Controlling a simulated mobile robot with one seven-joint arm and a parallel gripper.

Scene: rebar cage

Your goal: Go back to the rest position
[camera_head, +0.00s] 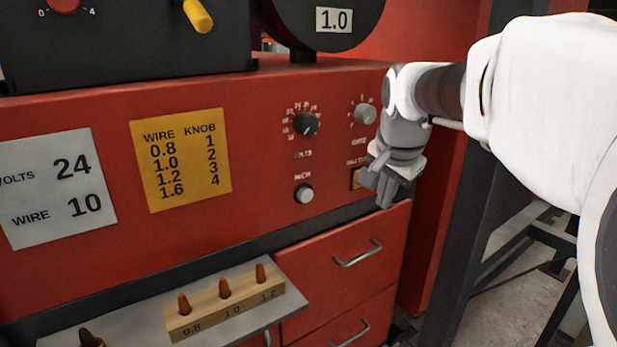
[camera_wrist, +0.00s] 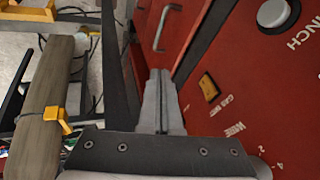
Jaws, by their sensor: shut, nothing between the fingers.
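My gripper (camera_head: 378,188) is in front of the right part of the red machine panel (camera_head: 75,120), below the small grey knob (camera_head: 365,113) and close to the yellow switch (camera_head: 355,180). Its fingers point down and are shut with nothing between them. In the wrist view the closed fingers (camera_wrist: 160,95) show in the middle, with the red panel (camera_wrist: 245,85) on the right and the yellow switch (camera_wrist: 208,88) beside them. I cannot tell whether the gripper touches the panel.
A wooden block (camera_head: 222,311) with several copper-coloured tips stands on a grey shelf at the bottom. Red drawers (camera_head: 345,275) with metal handles lie below my gripper. A dark upright post (camera_head: 455,225) stands right of the machine. A yellow chart and a white card are on the panel.

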